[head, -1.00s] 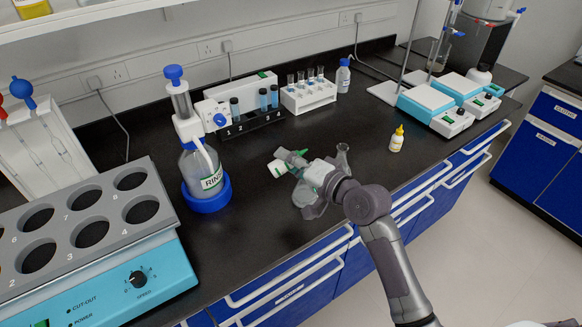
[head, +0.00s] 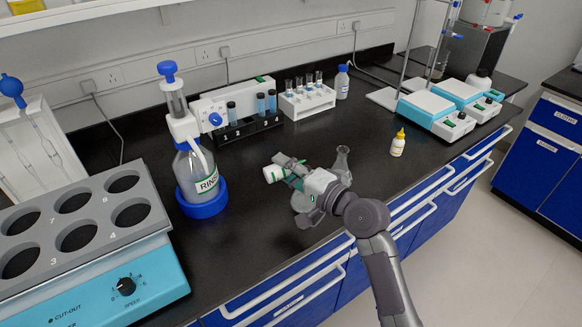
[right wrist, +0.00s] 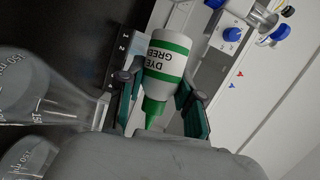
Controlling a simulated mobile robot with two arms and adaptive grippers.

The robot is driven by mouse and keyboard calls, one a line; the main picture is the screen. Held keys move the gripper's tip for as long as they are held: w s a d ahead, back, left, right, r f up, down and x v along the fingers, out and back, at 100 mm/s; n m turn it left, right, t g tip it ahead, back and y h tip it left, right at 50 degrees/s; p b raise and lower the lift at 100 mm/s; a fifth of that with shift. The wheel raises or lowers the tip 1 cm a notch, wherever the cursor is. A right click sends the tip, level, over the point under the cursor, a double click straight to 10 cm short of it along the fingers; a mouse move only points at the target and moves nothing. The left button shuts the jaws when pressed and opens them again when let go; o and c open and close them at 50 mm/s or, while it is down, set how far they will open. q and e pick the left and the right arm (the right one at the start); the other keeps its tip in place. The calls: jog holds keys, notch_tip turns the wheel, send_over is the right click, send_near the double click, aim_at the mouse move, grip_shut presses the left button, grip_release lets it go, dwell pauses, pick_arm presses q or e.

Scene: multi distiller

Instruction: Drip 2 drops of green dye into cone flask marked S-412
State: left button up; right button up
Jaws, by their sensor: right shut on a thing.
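My right gripper (head: 289,171) is shut on the green dye bottle (head: 272,174), a white bottle with green bands and a green nozzle. In the head view it lies tilted near horizontal, its white base to the left, above the bench. In the right wrist view the bottle (right wrist: 166,66) sits between both fingers, its label upside down and its nozzle toward the bottom. Two clear cone flasks stand near the gripper: one (head: 342,163) just behind it, one (head: 301,201) partly hidden below it. Both show at the left in the right wrist view; I cannot read S-412 on either. My left gripper is not in view.
A yellow-capped dye bottle (head: 398,145) stands to the right. A rinse bottle (head: 197,172) in a blue base and a grey-topped bath (head: 150,232) are at left. Tube racks (head: 308,104) stand behind. The bench between the gripper and the yellow-capped bottle is mostly clear.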

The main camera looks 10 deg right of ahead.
jog(key=shift+f+m+t+y+b, duration=0.2)
jog(key=shift+m+t+y+b, duration=0.15)
jog(key=shift+m, duration=0.65)
jog(key=shift+d+r+m+t, duration=0.1)
jog(key=shift+r+m+t, duration=0.35)
jog(key=shift+m, duration=0.55)
jog(key=shift+d+r+m+t, duration=0.1)
jog(key=shift+r+m+t, duration=0.35)
jog(key=shift+m, duration=0.55)
dwell(0.4)
jog(key=shift+f+n+g+p, duration=0.3)
jog(key=shift+n+g+p, duration=0.3)
jog(key=shift+n, duration=0.6)
jog(key=f+n+g+p, duration=0.1)
jog(key=n, duration=0.2)
jog(key=shift+f+p, duration=0.15)
jog(key=shift+p, duration=0.15)
jog(key=shift+f+n, duration=0.25)
jog(key=shift+n, duration=0.05)
jog(key=shift+a+f+h, duration=0.15)
jog(key=shift+f+h, duration=0.05)
jog(key=shift+h, duration=0.25)
